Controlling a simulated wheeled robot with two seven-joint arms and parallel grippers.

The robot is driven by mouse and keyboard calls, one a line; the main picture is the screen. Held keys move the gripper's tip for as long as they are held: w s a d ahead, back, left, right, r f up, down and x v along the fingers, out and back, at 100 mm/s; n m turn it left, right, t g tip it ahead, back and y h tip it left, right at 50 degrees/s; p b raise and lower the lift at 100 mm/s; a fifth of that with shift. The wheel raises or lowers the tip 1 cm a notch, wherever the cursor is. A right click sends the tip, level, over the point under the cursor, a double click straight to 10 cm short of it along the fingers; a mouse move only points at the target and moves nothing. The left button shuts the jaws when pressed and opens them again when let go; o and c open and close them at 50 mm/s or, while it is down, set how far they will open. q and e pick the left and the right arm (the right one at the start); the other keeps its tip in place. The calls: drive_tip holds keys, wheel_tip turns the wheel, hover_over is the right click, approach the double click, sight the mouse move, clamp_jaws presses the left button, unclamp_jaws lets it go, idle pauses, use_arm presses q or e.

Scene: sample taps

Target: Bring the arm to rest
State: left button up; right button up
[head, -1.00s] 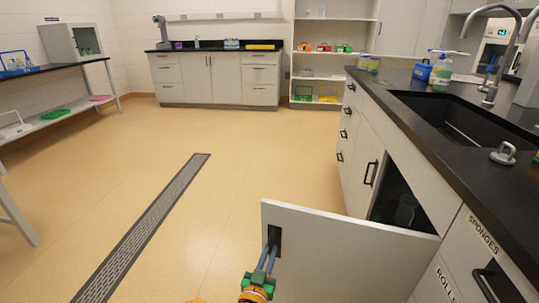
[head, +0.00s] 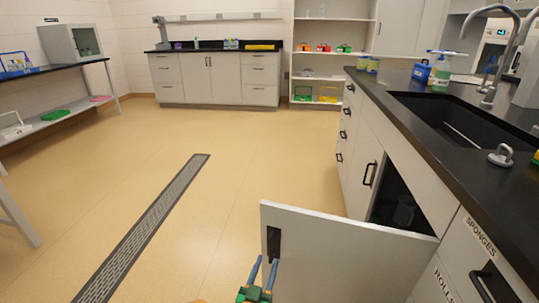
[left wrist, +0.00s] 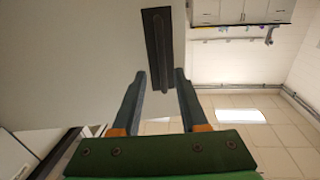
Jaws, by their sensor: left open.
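My left gripper (head: 264,264) is at the bottom of the head view, in front of the open grey cabinet door (head: 350,262). Its two blue-grey fingers are apart with nothing between them. The door's dark handle (head: 273,243) is just beyond the fingertips. In the left wrist view the open fingers (left wrist: 160,74) point toward the handle (left wrist: 158,50), with a small gap seeming to lie between. My right gripper is not in view.
The door stands swung out from the sink counter (head: 440,135), showing a dark cabinet interior (head: 392,200) with an unclear object inside. Open floor (head: 260,160) with a drain grate (head: 145,230) lies to the left. A shelf bench (head: 50,75) stands at the far left.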

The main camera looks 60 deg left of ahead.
use_arm(q)
drive_tip(key=shift+v, duration=1.7)
